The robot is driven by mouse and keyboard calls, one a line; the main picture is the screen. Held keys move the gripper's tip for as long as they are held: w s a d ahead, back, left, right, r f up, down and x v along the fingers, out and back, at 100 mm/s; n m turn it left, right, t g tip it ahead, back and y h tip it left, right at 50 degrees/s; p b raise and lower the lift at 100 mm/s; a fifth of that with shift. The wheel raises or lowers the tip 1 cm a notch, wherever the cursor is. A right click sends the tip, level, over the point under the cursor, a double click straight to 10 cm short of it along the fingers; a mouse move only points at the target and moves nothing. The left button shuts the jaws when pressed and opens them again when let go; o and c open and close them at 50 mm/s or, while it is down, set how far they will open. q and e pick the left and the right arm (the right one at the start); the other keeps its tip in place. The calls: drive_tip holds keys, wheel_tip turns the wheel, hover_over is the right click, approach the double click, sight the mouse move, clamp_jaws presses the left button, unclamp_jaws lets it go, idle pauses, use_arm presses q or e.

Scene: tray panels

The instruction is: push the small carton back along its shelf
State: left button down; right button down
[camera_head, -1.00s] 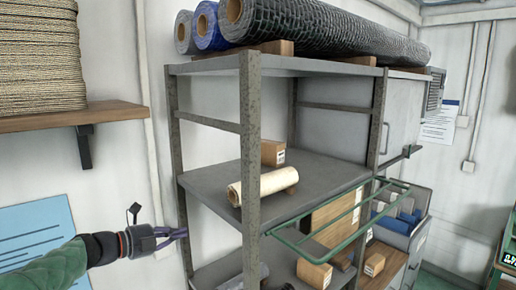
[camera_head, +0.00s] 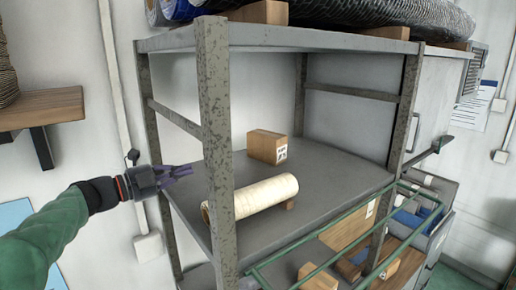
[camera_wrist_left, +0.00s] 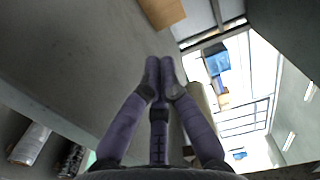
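The small carton (camera_head: 265,146) is a brown box with a white label. It stands upright on the middle shelf (camera_head: 335,180), behind the cream roll (camera_head: 252,198). My left gripper (camera_head: 190,170) is at the left end of this shelf, passing the left post, with its purple fingers pointing right. The fingers look closed together and empty, and they are apart from the carton. In the left wrist view the gripper's fingertips (camera_wrist_left: 160,62) meet, and a brown box face (camera_wrist_left: 162,12), likely the carton, shows beyond them at the top. My right gripper is not in view.
The front left post (camera_head: 214,140) stands just right of my gripper in the picture. A green rail frame (camera_head: 330,233) juts out at the lower right. Dark mesh rolls (camera_head: 355,18) lie on the top shelf. The shelf right of the carton is bare.

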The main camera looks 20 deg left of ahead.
sight(261, 149)
use_arm(q)
drive_tip(key=shift+w+d+r, duration=0.2)
drive_tip(key=shift+w+d, duration=0.1)
drive_tip(key=shift+d, duration=0.05)
drive_tip(key=p+x, duration=0.4)
drive_tip(key=x, duration=1.7)
drive_tip(key=shift+w+d, duration=0.15)
drive_tip(key=shift+w, duration=0.2)
drive_tip(key=shift+w+d+r+p, duration=0.2)
drive_tip(key=shift+w+p, duration=0.1)
drive_tip(key=shift+p, duration=0.2)
drive_tip(key=p+x, duration=0.1)
drive_tip(key=x, duration=0.2)
drive_tip(key=shift+w+d+f, duration=0.1)
drive_tip(key=shift+w, duration=0.05)
drive_tip(key=shift+w+d+f, duration=0.1)
drive_tip(key=shift+w+f, duration=0.05)
drive_tip(key=shift+w, duration=0.1)
drive_tip(key=shift+s+a, duration=0.3)
drive_tip(key=shift+s, duration=0.25)
drive_tip(key=shift+p, duration=0.35)
